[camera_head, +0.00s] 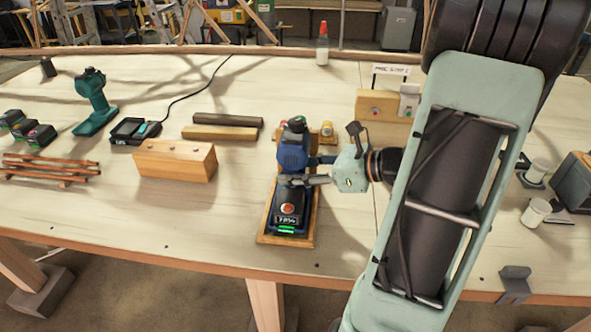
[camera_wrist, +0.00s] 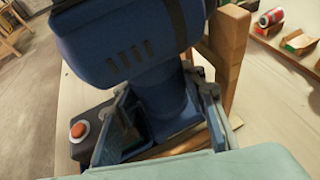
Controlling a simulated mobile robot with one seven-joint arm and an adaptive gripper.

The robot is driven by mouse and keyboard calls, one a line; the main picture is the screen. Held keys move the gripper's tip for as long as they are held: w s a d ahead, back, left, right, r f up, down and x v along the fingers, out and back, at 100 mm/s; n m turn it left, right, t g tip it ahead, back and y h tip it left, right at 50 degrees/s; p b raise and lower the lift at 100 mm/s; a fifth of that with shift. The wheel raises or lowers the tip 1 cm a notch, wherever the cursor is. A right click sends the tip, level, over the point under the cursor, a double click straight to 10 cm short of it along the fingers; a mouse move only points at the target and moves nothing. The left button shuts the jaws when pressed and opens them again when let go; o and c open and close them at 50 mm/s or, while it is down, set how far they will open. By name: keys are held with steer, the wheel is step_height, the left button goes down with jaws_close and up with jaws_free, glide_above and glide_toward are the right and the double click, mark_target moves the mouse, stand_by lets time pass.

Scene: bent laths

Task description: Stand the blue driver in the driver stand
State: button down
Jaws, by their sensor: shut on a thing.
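The blue driver (camera_head: 292,155) is upright in the head view, over the wooden driver stand (camera_head: 263,236). My gripper (camera_head: 312,180) reaches in from the right and is shut on the driver's grip. In the wrist view the driver's blue body (camera_wrist: 125,40) fills the top, and its handle (camera_wrist: 165,105) runs down between my two fingers (camera_wrist: 165,115). A wooden post of the stand (camera_wrist: 229,65) rises just right of the handle. The driver's foot is partly hidden by my fingers, so I cannot tell whether it rests on the stand.
A black box with a red button (camera_head: 289,208) and green light sits at the stand's front. A wooden block (camera_head: 175,163), dark and light bars (camera_head: 222,132), a charger (camera_head: 135,131) and a teal driver (camera_head: 93,103) are to the left. Another wooden block (camera_head: 378,105) stands behind right.

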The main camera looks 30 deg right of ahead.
steer(key=shift+f+b, duration=0.35)
steer(key=shift+f, duration=0.1)
stand_by(0.4)
steer(key=c, duration=1.3)
jaws_free()
steer(key=shift+o, duration=0.7)
